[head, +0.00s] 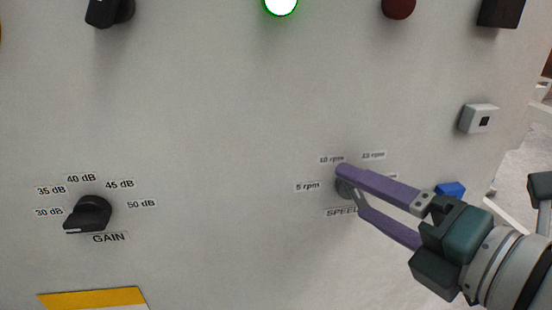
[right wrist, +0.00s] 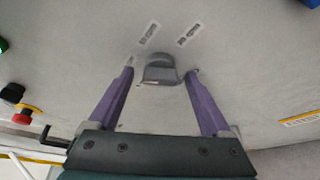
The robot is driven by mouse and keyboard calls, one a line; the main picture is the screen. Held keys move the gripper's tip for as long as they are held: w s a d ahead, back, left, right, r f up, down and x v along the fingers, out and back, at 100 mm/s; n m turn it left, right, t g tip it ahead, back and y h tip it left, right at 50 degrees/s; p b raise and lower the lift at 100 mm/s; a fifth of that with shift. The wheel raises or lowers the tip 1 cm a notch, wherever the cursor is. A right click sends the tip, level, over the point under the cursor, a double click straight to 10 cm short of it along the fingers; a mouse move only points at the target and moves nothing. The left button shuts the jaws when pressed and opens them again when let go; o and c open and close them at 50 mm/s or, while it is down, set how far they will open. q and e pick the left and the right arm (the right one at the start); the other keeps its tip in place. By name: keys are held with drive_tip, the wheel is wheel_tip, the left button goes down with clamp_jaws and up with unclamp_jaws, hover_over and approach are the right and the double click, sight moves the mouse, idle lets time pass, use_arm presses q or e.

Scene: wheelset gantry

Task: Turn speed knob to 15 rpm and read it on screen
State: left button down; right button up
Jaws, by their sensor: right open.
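The grey speed knob (head: 344,187) is on the light grey panel, above the partly covered word SPEED. In the head view the purple fingers of my right gripper (head: 351,190) hide much of it. Labels for 5 rpm, 10 rpm and what looks like 15 rpm (head: 374,155) arc around it; another label is mostly hidden. In the right wrist view the knob (right wrist: 160,70) sits between the tips of my open right gripper (right wrist: 159,73), with a gap on each side. I cannot tell its pointer setting. The screen and my left gripper are not in view.
A black GAIN knob (head: 90,215) is at the left of the panel. A lit green lamp (head: 281,5) and a dark red round part (head: 398,8) are at the top. A white square switch (head: 478,118) and a blue part (head: 450,189) are at the right. The panel's middle is bare.

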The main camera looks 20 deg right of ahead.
drive_tip(key=shift+w, duration=0.2)
clamp_jaws()
idle(0.6)
